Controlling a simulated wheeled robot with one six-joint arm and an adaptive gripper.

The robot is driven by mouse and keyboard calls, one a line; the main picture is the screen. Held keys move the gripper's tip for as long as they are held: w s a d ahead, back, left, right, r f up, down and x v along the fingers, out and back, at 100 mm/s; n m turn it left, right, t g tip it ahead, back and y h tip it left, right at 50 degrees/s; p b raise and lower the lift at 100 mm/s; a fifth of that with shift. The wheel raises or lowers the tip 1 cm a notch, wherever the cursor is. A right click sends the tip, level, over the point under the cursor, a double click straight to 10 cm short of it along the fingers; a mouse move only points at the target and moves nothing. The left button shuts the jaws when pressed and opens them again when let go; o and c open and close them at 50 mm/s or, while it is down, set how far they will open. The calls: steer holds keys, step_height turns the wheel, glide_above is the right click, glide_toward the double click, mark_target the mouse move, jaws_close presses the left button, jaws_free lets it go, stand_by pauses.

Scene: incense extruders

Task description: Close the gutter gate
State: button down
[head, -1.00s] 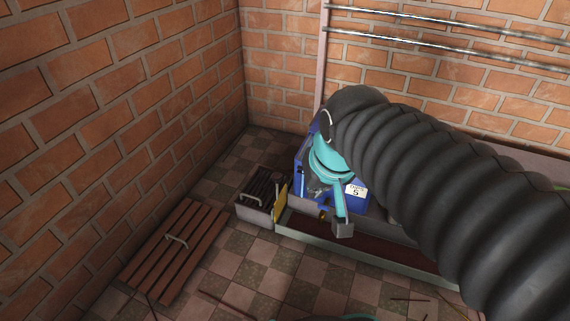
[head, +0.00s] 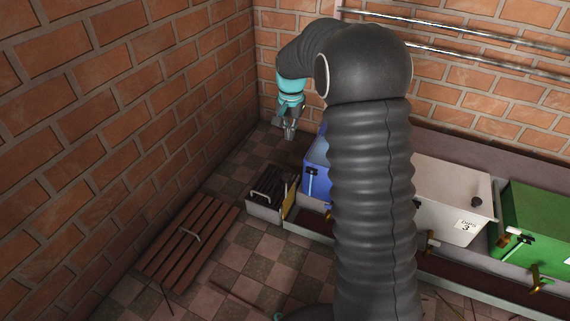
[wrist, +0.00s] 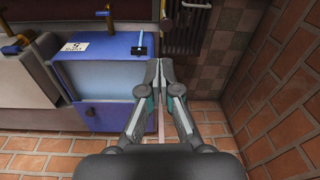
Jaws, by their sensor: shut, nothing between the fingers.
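The yellow plate that looks like the gutter gate (head: 290,199) stands upright at the left end of the long gutter (head: 309,226), beside the grated box (head: 264,212). Whether it fully blocks the gutter I cannot tell. In the wrist view only a thin yellow strip shows near the top edge, beside the grate (wrist: 187,30). My gripper (head: 289,136) is raised in the air behind the grated box, left of the blue box (head: 316,172), apart from the plate. In the wrist view my gripper (wrist: 159,68) has its fingertips together and empty, near the blue box's side (wrist: 112,80).
A white box (head: 450,197) and a green box (head: 540,225) with brass taps stand along the gutter. Metal pipes (head: 480,56) run along the back wall. My arm hides part of the row.

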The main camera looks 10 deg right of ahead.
steer(key=m, duration=0.1)
glide_toward(286, 175)
steer(key=shift+g, duration=0.4)
steer(key=f, duration=0.7)
steer(key=shift+w+f, duration=0.15)
steer(key=shift+w, duration=0.2)
steer(key=shift+f+b, duration=1.25)
steer(key=shift+f, duration=1.15)
step_height(286, 175, up, 15)
steer(key=p, duration=0.3)
steer(key=shift+f, duration=0.2)
